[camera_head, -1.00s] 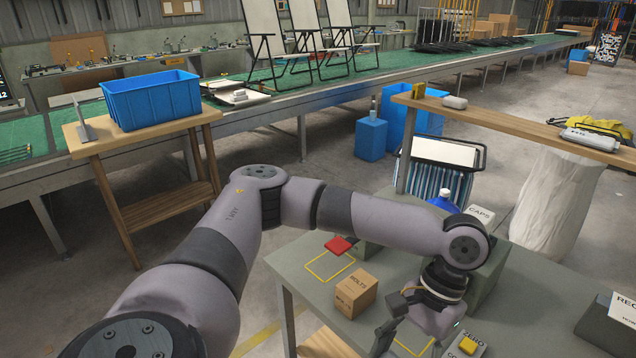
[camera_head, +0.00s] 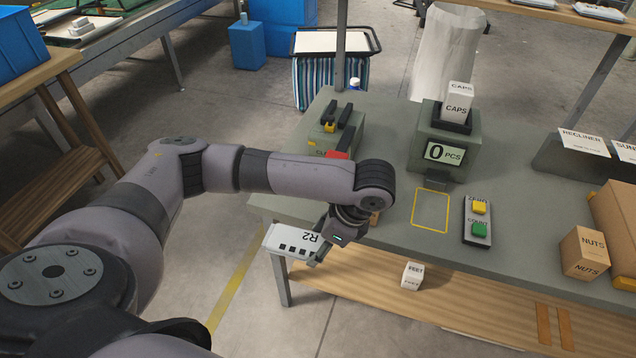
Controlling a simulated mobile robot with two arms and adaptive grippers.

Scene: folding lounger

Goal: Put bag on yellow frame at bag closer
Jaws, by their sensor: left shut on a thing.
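My left gripper (camera_head: 322,250) is shut on a flat white bag (camera_head: 285,242) marked R2 with a row of black squares. It holds the bag at the table's front left edge, partly out over the floor. The grey bag closer (camera_head: 333,138), with black arms and a red part (camera_head: 340,153), stands at the table's back left, beyond my left forearm. The table in front of the closer is hidden by that forearm, and no yellow frame shows there now. Another yellow frame (camera_head: 431,211) lies empty in front of the counter. My right gripper is not in view.
The counter (camera_head: 444,151) reads 0 PCS and carries a CAPS box (camera_head: 458,103). A ZERO/COUNT button panel (camera_head: 478,220) and a NUTS box (camera_head: 584,253) stand to the right. A small white box (camera_head: 412,276) is on the lower shelf. A brown box is mostly hidden behind my wrist.

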